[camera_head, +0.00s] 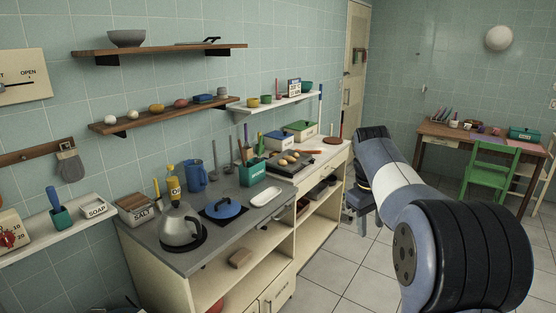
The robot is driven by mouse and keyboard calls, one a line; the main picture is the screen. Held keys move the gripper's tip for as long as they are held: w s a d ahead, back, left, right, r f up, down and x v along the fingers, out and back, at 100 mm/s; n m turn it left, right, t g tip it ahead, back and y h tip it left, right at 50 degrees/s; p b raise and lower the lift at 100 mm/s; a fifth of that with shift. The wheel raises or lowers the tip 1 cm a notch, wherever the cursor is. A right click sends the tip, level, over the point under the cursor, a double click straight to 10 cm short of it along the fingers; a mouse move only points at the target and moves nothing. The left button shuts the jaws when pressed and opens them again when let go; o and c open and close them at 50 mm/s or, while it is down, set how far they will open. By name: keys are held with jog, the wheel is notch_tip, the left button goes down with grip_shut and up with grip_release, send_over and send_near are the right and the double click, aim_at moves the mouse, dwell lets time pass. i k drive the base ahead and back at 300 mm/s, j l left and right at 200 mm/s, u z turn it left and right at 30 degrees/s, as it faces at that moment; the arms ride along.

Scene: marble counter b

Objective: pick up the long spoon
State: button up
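I cannot single out the long spoon for sure. Several long-handled utensils (246,135) stand upright in and behind a teal holder (255,175) on the grey counter, too small to tell apart. A thin light stick (157,190) also stands upright near the salt box. My arm (400,185) reaches from the lower right toward the counter's right end. Nothing held is visible.
On the grey counter (225,232) stand a kettle (181,228), a blue-lidded pan (223,208), a blue jug (195,175), a yellow bottle (173,184) and a white dish (266,196). Wall shelves hang above. Floor (345,270) before the counter is clear.

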aim_at(244, 162)
jog(key=i+l+z, duration=0.15)
jog(key=i+z, duration=0.3)
jog(key=i, duration=0.4)
jog(key=i+j+z, duration=0.15)
jog(key=i+z, duration=0.35)
jog(key=i, duration=0.35)
jog(key=i+u, duration=0.45)
jog(key=i+l+u, duration=0.2)
jog(key=i+u, duration=0.35)
jog(key=u, duration=0.3)
jog(key=i+u, duration=0.15)
jog(key=u, duration=0.3)
jog(key=i+u, duration=0.2)
jog(key=u, duration=0.3)
jog(key=i+l+u, duration=0.1)
jog(key=u, duration=0.35)
jog(key=i+l+u, duration=0.2)
jog(key=u, duration=0.15)
jog(key=i, duration=0.05)
